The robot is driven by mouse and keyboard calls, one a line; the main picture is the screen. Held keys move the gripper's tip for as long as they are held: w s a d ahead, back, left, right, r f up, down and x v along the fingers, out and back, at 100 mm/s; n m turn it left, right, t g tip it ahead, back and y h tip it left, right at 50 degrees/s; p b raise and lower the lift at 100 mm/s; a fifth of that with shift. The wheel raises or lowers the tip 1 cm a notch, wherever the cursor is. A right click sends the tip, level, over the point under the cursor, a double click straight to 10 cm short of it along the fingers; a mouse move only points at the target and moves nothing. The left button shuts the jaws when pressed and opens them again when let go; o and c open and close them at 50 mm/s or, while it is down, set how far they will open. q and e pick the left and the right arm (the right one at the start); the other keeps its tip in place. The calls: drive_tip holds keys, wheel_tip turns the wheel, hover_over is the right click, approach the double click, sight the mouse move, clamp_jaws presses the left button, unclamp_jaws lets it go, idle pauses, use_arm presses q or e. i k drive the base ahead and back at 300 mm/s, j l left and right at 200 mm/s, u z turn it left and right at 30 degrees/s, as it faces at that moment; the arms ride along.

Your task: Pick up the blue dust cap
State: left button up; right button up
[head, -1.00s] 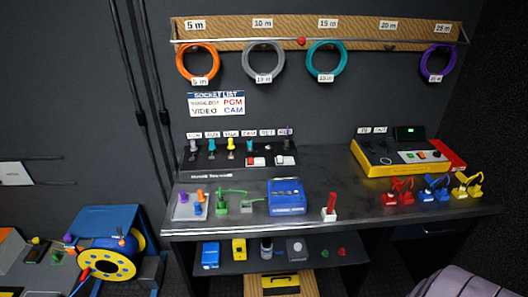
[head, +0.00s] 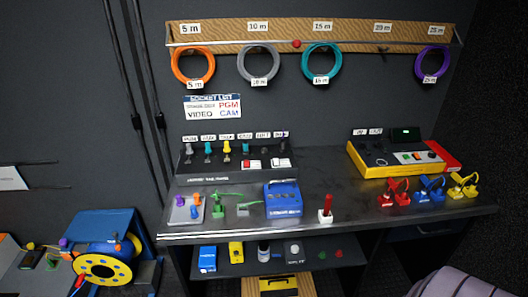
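A small blue cap (head: 194,211), which looks like the blue dust cap, stands on a grey tray (head: 180,216) at the left front of the dark desk. A purple cap (head: 180,201) and an orange cap (head: 196,197) share the tray with it. The blue cap is at the tray's front right and looks unobstructed. Neither of my grippers shows in the head view.
Right of the tray on the desk (head: 345,190) are a green connector (head: 218,207), a blue box (head: 283,198) and a red-handled white block (head: 326,210). A blue and yellow cable drum (head: 105,266) stands lower left. The desk's middle right is fairly clear.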

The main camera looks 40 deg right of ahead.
sight(194, 213)
drive_tip(key=i+j+z, duration=0.8)
drive_tip(key=i+j, duration=0.1)
drive_tip(key=i, duration=0.1)
